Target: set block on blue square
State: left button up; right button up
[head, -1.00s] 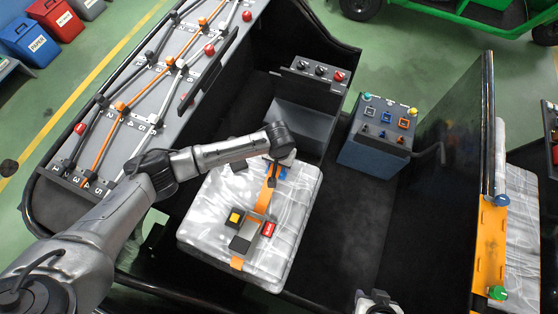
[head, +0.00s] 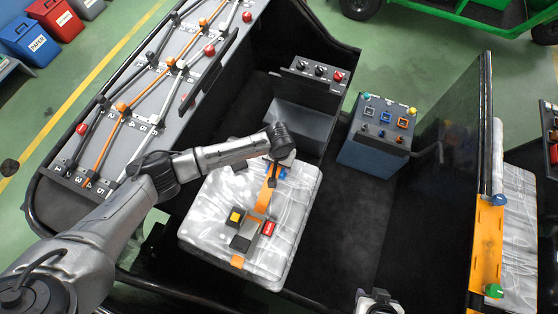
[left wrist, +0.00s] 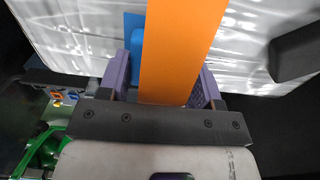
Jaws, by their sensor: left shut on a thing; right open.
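A silvery cushion (head: 210,205) fills the middle of the head view, with an orange strip (head: 262,200) across it. My left gripper (head: 278,166) is over the cushion's far edge. In the left wrist view its purple fingers are on either side of an orange piece (left wrist: 180,55), shut on it; I cannot tell if it is the strip or a separate block. A blue patch (head: 283,173) is beside it, partly hidden by the orange in the left wrist view (left wrist: 134,22). My right gripper (head: 378,300) is low in the head view, partly cut off.
A dark block with a yellow top (head: 236,216), a red block (head: 269,229) and a grey block (head: 243,238) are on the cushion. A blue control box (head: 368,160) stands to its right.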

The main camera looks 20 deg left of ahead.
pick_arm(q)
jog(key=o, duration=1.2)
jog(key=shift+r+p, duration=0.65)
jog(key=shift+p, duration=0.1)
notch_tip(320, 180, up, 7)
jog(key=p, duration=0.8)
jog(key=shift+f, duration=0.15)
